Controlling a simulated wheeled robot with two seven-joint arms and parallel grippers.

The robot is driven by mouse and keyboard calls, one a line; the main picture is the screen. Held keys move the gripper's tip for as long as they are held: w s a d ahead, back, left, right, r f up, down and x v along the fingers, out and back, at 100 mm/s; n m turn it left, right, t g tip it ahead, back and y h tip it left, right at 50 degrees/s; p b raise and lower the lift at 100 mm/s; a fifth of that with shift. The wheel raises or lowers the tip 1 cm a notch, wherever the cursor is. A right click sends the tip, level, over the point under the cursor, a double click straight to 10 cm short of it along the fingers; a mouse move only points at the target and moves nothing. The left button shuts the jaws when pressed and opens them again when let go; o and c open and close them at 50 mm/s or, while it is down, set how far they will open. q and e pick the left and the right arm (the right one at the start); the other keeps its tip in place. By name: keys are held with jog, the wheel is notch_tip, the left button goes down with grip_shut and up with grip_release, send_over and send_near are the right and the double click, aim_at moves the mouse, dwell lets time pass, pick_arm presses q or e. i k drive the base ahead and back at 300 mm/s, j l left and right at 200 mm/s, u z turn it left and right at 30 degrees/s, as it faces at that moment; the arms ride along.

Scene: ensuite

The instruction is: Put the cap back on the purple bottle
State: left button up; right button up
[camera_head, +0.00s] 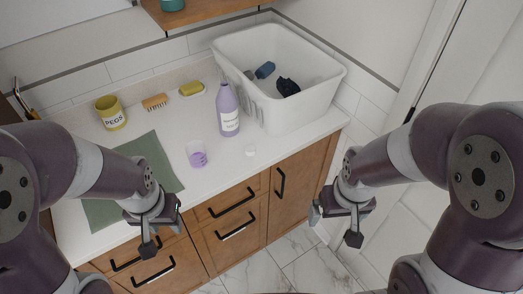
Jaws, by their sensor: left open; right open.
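The purple bottle (228,112) stands upright on the white counter, in front of the white basket. It has a pale label and a narrow neck. A small white cap (250,151) lies on the counter in front of the bottle, to its right. My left gripper (160,228) is open and empty over the counter's front edge, left of the bottle and cap. My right gripper (333,226) is open and empty, right of the counter and in front of the cabinet. Neither gripper touches the bottle or cap.
A clear cup with purple contents (197,155) stands left of the cap. A white basket (317,96) holds dark cloths. A yellow pegs pot (110,113), a brush (155,102), a yellow-green soap (191,89) and a green mat (158,153) are at left. A wooden shelf (215,12) hangs above.

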aim_at(227, 104)
jog(key=i+l+u, duration=0.15)
jog(key=u, duration=0.35)
jog(key=i+l+u, duration=0.3)
jog(key=u, duration=0.15)
jog(key=i+l+u, duration=0.15)
jog(key=l+u, duration=0.2)
jog(key=u, duration=0.15)
